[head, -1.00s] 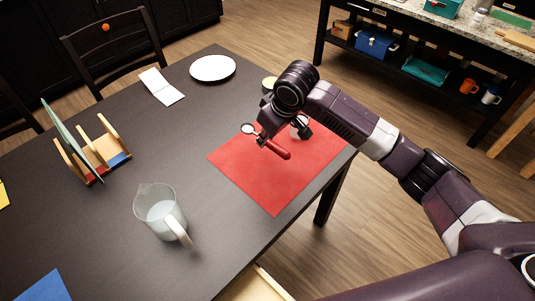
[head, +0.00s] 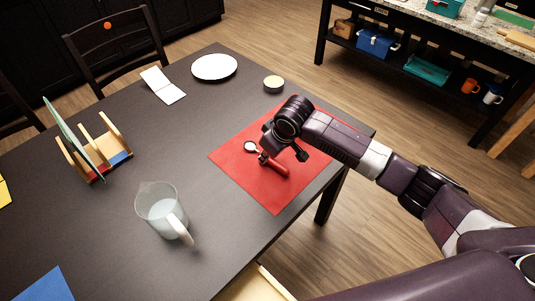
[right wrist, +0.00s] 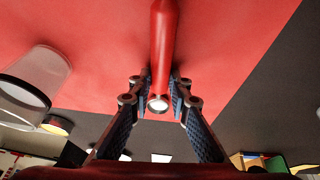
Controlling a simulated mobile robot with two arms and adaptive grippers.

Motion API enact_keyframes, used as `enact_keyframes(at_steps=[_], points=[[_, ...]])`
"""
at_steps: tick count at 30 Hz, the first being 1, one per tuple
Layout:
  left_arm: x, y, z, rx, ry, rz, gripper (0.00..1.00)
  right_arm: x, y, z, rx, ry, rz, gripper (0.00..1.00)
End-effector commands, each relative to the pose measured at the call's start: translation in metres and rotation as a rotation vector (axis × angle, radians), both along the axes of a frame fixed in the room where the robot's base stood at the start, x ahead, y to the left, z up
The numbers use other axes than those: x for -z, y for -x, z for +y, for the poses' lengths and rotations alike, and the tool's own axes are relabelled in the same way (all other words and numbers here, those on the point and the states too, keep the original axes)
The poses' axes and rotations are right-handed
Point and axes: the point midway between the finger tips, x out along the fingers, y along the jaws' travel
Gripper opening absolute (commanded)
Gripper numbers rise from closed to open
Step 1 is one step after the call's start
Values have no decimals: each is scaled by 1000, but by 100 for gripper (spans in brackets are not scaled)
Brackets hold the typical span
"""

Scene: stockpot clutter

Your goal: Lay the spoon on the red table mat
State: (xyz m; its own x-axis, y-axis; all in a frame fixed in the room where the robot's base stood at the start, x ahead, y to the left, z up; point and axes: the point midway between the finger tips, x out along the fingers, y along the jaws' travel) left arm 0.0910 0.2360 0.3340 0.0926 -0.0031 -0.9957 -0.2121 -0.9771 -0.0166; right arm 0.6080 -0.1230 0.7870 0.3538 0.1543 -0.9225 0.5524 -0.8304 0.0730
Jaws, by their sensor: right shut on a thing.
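The spoon has a red handle (head: 279,168) and a pale round bowl (head: 250,147). It lies within the outline of the red table mat (head: 265,195) in the head view, low over or touching it; I cannot tell which. My right gripper (head: 267,159) is shut on the handle. In the right wrist view the red handle (right wrist: 161,40) runs between the two fingers (right wrist: 160,88), with the mat (right wrist: 225,50) behind it. My arm hides the far part of the mat. My left gripper is not in view.
A clear cup-like thing (right wrist: 40,72) stands beside the gripper in the wrist view. The near mat is clear.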

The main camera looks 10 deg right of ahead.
Motion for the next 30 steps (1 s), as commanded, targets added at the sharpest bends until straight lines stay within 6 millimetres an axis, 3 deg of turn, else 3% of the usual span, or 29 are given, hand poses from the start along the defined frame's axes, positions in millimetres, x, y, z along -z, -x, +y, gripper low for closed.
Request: enact_keyframes(at_steps=[1,2,6,18,23,30], points=[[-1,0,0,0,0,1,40,2,0,0,1,-1,2,0],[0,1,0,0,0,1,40,1,0,0,0,-1,1,20],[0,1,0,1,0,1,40,2,0,0,0,0,1,35],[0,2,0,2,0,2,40,-5,1,-1,-1,1,2,35],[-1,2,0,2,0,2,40,-28,9,-4,-1,0,-1,35],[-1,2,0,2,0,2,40,-77,27,-13,0,0,-2,35]])
